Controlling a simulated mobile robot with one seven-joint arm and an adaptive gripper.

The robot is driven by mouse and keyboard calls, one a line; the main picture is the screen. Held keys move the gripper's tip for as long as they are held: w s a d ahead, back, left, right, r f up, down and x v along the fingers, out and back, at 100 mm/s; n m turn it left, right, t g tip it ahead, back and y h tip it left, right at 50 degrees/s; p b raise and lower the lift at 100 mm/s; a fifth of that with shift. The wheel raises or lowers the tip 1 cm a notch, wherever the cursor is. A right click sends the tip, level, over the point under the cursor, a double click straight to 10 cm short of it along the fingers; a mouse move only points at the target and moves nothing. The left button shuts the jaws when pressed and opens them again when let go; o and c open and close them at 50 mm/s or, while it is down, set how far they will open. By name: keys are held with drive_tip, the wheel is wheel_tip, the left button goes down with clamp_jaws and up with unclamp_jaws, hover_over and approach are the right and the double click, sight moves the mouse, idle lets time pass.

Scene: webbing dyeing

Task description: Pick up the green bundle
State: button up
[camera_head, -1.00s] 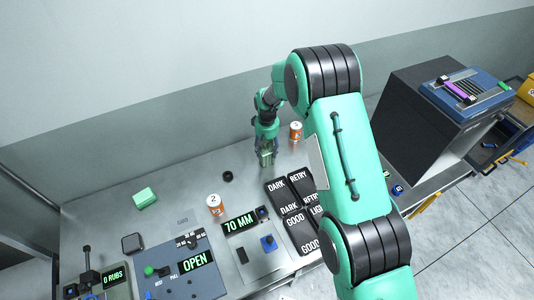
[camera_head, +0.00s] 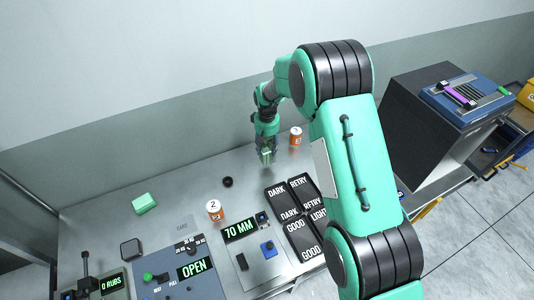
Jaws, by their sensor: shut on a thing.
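My gripper (camera_head: 266,158) hangs over the back middle of the metal bench, pointing down. It is shut on a small dull green thing, which looks like the green bundle (camera_head: 267,154). The fingers hide much of it, and its exact shape is too small to tell. It seems to be just above the bench top. A brighter green block (camera_head: 144,203) lies on the bench at the left, well apart from my gripper.
An orange-and-white can (camera_head: 296,137) stands close to the right of my gripper. Another can marked 2 (camera_head: 214,210) and a small black ring (camera_head: 227,182) are nearer the front. Dark labelled trays (camera_head: 296,215) and a 70 MM device (camera_head: 250,245) fill the front.

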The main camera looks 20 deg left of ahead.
sight(267, 140)
drive_tip(key=shift+r, duration=2.55)
